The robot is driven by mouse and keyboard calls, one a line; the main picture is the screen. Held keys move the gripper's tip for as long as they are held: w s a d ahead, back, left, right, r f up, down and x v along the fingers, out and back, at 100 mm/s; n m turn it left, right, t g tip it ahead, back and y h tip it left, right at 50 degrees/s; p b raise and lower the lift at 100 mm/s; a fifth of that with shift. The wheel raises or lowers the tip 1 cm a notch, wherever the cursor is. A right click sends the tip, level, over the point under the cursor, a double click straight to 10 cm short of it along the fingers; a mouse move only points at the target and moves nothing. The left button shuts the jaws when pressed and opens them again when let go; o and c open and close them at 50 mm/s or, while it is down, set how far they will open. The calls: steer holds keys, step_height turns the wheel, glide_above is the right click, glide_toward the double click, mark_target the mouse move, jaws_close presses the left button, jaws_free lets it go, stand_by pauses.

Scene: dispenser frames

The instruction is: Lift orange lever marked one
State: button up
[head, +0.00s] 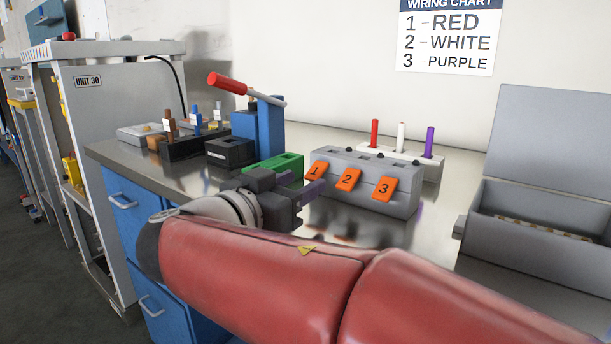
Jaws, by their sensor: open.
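A grey dispenser block (349,195) stands on the metal counter, with three orange levers on its front. The lever marked 1 (315,171) is at the left, the lever marked 2 (347,179) in the middle and the lever marked 3 (383,188) at the right. All three hang slanting down the front face. My gripper (312,188) is open, with its purple-grey fingers just left of the block and close below lever 1. I cannot tell whether a finger touches the lever. My red arm crosses the foreground and hides part of the counter.
Behind the block, a white holder (431,165) carries red, white and purple rods. A green block (274,168) and a blue press with a red handle (227,83) stand to the left. An open grey box (545,210) stands at the right. A wiring chart (447,38) hangs on the wall.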

mark_target(317, 171)
steer(key=shift+x, duration=1.15)
steer(key=shift+c, duration=0.2)
steer(key=c, duration=0.9)
steer(key=shift+c, duration=0.2)
